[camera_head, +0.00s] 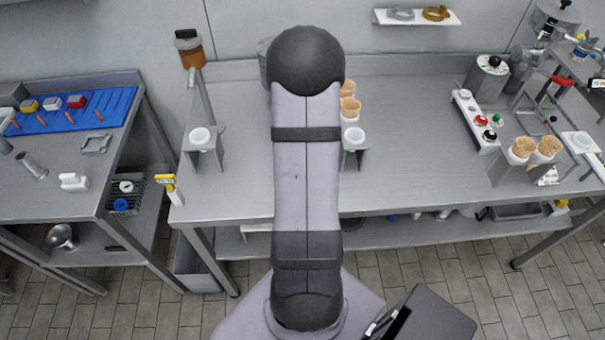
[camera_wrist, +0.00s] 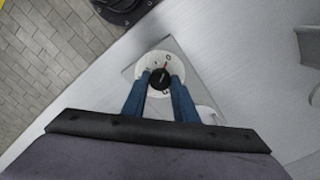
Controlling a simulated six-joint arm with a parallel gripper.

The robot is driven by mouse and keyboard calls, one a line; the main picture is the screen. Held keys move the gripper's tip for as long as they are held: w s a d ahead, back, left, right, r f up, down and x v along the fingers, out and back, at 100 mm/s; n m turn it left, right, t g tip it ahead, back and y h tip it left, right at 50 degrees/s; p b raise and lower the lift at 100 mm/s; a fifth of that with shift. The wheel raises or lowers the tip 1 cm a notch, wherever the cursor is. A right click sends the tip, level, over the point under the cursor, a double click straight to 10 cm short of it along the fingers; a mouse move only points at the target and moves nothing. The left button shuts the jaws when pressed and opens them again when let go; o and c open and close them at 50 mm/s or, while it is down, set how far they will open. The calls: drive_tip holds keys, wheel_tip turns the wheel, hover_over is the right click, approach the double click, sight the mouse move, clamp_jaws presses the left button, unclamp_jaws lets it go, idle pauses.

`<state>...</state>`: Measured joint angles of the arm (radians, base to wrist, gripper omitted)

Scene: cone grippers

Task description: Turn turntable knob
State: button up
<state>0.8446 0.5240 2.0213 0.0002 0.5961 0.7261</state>
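In the wrist view, a black round knob (camera_wrist: 160,78) with a thin red-orange mark sits on a white round dial (camera_wrist: 146,63). The dial has small dark markings and sits on a grey square plate (camera_wrist: 184,55). My gripper (camera_wrist: 162,80) has two blue fingers, spread apart with their tips on either side of the knob. A narrow gap seems to show at the right finger; contact on the left cannot be told. In the head view my arm fills the middle and hides the gripper and this knob.
A metal worktable (camera_head: 400,195) extends left and right of my arm. Grey stands with white cups (camera_head: 201,137) flank it. Cones (camera_head: 523,149) stand in a holder at right. A grey cylinder with a black knob (camera_head: 495,61) is at the back right. A side table (camera_head: 60,195) is at left.

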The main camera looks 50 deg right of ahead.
drive_tip(key=shift+n, duration=0.3)
drive_tip(key=n, duration=0.5)
drive_tip(key=n+p, duration=0.1)
drive_tip(key=n, duration=0.5)
drive_tip(key=shift+r+n, duration=0.1)
drive_tip(key=shift+n, duration=0.2)
drive_tip(key=n, duration=1.1)
drive_tip(key=shift+w, duration=0.1)
drive_tip(key=shift+n, duration=0.4)
drive_tip(key=o, duration=1.1)
drive_tip(key=shift+c, duration=0.2)
